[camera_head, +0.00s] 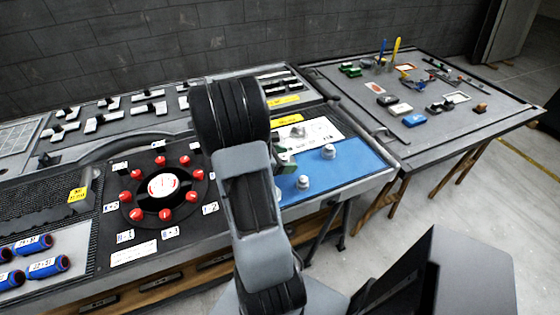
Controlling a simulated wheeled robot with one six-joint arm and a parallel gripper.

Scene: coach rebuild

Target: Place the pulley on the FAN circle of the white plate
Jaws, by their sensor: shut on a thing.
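My gripper (287,158) shows only in part at the right side of my arm, low over the back of the blue mat (345,170). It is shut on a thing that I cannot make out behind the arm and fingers. The white plate (323,129) lies at the back of the blue mat, just beyond my gripper; its FAN lettering is too small to read. A silver pulley-like part (298,131) shows at the plate's left part. Two more grey pulley-like parts stand on the mat, one at the right (329,151) and one nearer the front (303,182).
A black round fixture (163,186) with several red knobs stands left of my arm. Blue cylinders (48,265) lie at the far left. A yellow label (287,120) sits behind the plate. A second table (470,125) with small parts stands at the right.

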